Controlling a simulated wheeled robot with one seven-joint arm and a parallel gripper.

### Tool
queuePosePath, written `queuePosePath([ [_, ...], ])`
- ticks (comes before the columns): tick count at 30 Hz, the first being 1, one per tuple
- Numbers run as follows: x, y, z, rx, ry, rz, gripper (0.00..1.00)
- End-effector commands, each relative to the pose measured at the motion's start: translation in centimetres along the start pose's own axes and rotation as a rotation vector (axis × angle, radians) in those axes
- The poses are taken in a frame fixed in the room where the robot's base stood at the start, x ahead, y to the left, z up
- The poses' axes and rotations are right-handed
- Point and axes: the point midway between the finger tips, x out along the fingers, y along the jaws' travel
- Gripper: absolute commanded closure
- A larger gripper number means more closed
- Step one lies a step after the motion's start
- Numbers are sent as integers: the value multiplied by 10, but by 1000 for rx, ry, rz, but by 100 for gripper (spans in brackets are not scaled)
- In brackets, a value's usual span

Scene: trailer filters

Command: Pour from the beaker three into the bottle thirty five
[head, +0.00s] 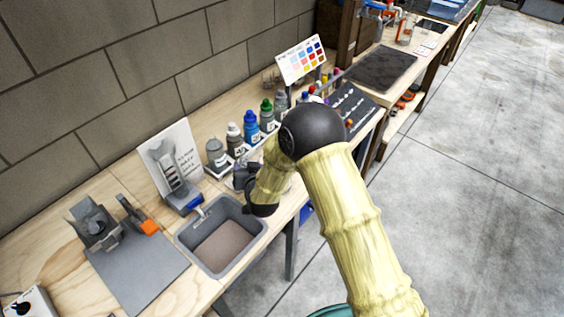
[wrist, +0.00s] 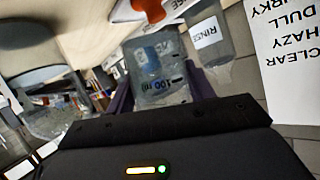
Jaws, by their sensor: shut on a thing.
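My gripper (head: 245,177) is at the front of the bottle row, low over the bench, and mostly behind my arm in the head view. In the head view the labelled bottles stand in a row: grey (head: 217,154), white (head: 235,140), blue (head: 251,127), green (head: 267,112) and another grey (head: 281,104). I cannot tell which is bottle thirty five.
A grey basin (head: 222,235) is left of my gripper. A bottle labelled RINSE (wrist: 210,35) and a card reading CLEAR, HAZY, DULL, MURKY (wrist: 285,55) are close to the beaker. A colour chart (head: 302,60) stands behind. The wall backs the bench.

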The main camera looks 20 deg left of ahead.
Motion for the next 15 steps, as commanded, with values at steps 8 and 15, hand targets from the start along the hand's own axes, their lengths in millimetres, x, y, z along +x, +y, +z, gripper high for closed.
queuePosePath([
  [8, 2, -6, 3, -155, -39, 72, 80],
  [15, 4, -5, 5, -186, -46, 89, 80],
])
